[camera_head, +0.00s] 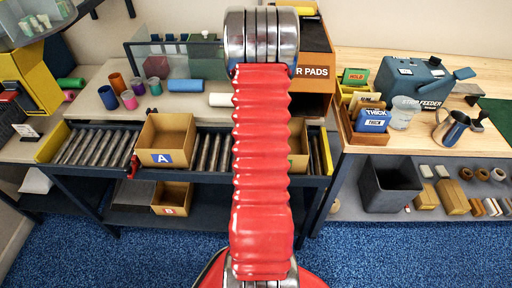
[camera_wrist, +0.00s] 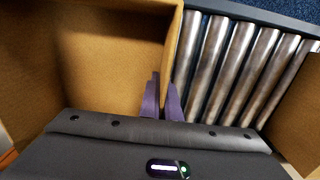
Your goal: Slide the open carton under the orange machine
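An open brown carton (camera_head: 298,145) sits on the roller conveyor, mostly hidden behind my red arm. In the wrist view the open carton (camera_wrist: 85,60) fills the left side. My gripper (camera_wrist: 162,92) has its purple fingers on either side of this carton's wall and appears closed on it. In the head view my gripper is hidden behind my arm.
Another open carton marked A (camera_head: 165,141) stands left on the rollers (camera_head: 212,152), which are bare between the cartons. It appears at the wrist view's right edge (camera_wrist: 303,105). A carton (camera_head: 171,197) lies on the shelf below. A wooden bench (camera_head: 440,140) is right.

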